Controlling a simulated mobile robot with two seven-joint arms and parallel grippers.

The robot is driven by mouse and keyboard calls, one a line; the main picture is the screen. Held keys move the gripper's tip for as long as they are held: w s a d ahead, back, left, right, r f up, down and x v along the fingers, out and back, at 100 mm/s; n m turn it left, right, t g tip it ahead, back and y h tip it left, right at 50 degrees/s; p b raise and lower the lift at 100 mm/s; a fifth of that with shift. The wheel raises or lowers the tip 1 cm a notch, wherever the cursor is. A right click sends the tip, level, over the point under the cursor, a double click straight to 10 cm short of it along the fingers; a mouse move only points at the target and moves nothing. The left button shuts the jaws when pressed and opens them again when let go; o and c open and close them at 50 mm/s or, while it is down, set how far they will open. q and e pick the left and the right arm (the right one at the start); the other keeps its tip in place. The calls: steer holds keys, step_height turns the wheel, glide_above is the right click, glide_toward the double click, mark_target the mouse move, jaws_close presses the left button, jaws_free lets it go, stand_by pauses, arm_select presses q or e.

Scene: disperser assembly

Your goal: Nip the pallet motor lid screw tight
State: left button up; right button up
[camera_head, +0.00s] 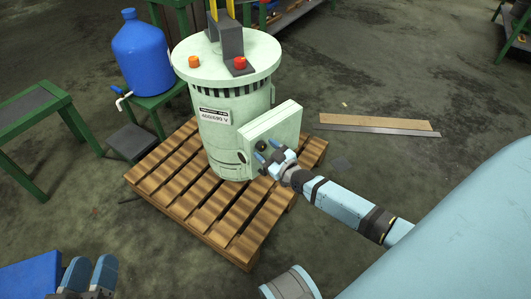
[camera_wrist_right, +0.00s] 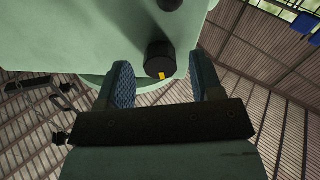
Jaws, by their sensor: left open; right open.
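The pale green motor (camera_head: 222,125) stands upright on a wooden pallet (camera_head: 232,235). Its box-shaped lid (camera_head: 277,128) sticks out on the right side. A black round screw knob (camera_head: 262,143) shows on the lid's near face; in the right wrist view the knob (camera_wrist_right: 160,60) has a yellow mark. My right gripper (camera_head: 268,152) is open at the lid. In its wrist view the knob lies between the fingertips (camera_wrist_right: 163,72), with gaps visible on both sides. My left gripper (camera_head: 90,272) is open and empty at the bottom left, away from the motor.
A second black knob (camera_wrist_right: 170,4) is at the wrist view's top edge. A blue jug (camera_head: 141,52) stands on a green stand left of the motor. A blue box (camera_head: 30,276) is beside my left gripper. Flat strips (camera_head: 375,125) lie on open floor at right.

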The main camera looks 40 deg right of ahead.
steer(key=shift+w, duration=0.25)
steer(key=c, duration=0.9)
